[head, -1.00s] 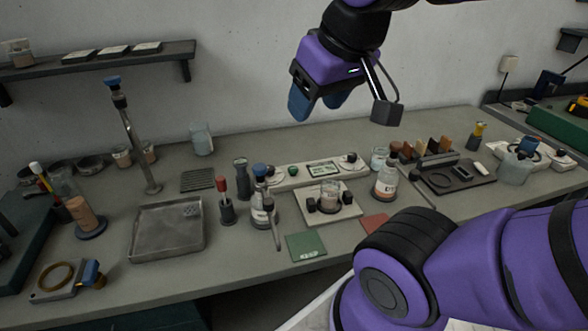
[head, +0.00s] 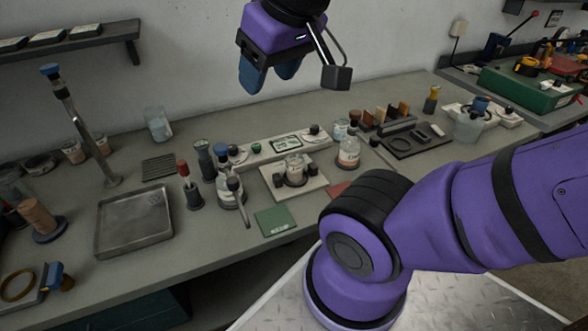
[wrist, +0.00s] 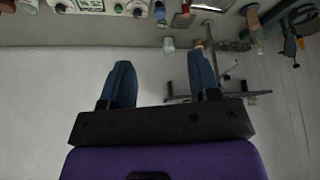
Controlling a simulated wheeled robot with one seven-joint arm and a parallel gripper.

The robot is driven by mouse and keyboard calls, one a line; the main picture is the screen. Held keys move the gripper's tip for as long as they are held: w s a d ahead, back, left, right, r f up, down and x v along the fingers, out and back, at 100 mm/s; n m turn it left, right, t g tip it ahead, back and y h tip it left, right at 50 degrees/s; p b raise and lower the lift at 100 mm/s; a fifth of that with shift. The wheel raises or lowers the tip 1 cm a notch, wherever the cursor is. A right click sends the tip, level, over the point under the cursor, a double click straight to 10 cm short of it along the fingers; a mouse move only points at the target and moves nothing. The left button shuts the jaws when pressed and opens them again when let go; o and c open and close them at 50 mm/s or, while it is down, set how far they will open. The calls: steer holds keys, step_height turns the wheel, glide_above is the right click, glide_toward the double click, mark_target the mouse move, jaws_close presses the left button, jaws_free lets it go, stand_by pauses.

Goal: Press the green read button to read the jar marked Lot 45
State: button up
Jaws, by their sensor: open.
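The green read button (head: 256,148) is a small round button on the pale reader panel (head: 238,157), left of its display (head: 286,143). In front of the panel, a small labelled jar (head: 294,165) sits on a pale square stage between dark blocks. Its marking is too small to read, so I cannot confirm Lot 45. My gripper (head: 270,76) hangs above the back of the bench, well above the panel, open and empty, blue fingers downward. In the wrist view, my gripper (wrist: 160,65) shows spread fingers against the wall; the panel's display (wrist: 92,4) is at the top edge.
Bottles and a red-topped tool (head: 188,185) stand left of the stage; a labelled bottle (head: 348,156) stands right. A metal tray (head: 133,222) and green mat (head: 276,221) lie on the bench. A wall shelf (head: 75,47) is upper left. Air around my gripper is clear.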

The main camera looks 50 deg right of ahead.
steer(key=shift+c, duration=0.2)
jaws_close()
stand_by(1.6)
